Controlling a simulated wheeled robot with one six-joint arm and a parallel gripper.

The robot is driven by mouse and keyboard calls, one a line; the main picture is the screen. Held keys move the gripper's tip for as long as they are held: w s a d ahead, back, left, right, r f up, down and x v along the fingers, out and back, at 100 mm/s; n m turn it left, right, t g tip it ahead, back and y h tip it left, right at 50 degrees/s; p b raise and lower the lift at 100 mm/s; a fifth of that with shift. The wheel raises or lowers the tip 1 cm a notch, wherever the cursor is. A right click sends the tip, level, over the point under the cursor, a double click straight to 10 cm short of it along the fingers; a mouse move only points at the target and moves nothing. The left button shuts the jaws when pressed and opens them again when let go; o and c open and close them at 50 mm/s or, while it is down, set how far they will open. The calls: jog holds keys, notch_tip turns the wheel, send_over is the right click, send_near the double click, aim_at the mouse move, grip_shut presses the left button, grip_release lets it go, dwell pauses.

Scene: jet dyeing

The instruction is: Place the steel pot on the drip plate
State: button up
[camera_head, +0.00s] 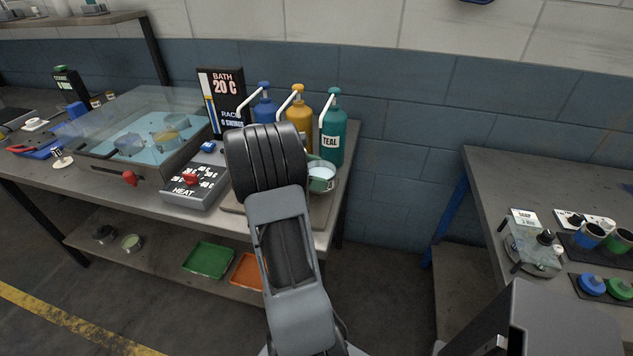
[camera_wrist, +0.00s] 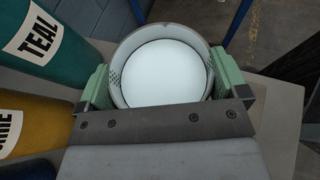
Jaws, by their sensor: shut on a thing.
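The steel pot (camera_head: 321,174) is at the right end of the long bench, in front of the teal bottle. In the wrist view the pot (camera_wrist: 163,72) is seen from above, round, with a pale, bright inside. My gripper (camera_wrist: 162,84) is shut on it, with a green-padded finger on each side. In the head view my arm hides most of the gripper. A flat tan plate (camera_head: 321,208), perhaps the drip plate, shows beside and below the pot. Whether the pot touches it or hangs just above it I cannot tell.
Teal (camera_head: 333,128), yellow (camera_head: 299,110) and blue (camera_head: 264,108) pump bottles stand close behind the pot. The heat control box (camera_head: 194,184) and the glass-covered bath (camera_head: 146,135) lie to the left. A second bench (camera_head: 500,180) stands at right, across a gap.

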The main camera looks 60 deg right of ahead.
jog(key=shift+f, duration=1.45)
jog(key=shift+f, duration=0.1)
jog(key=o, duration=0.9)
jog(key=shift+f, duration=0.1)
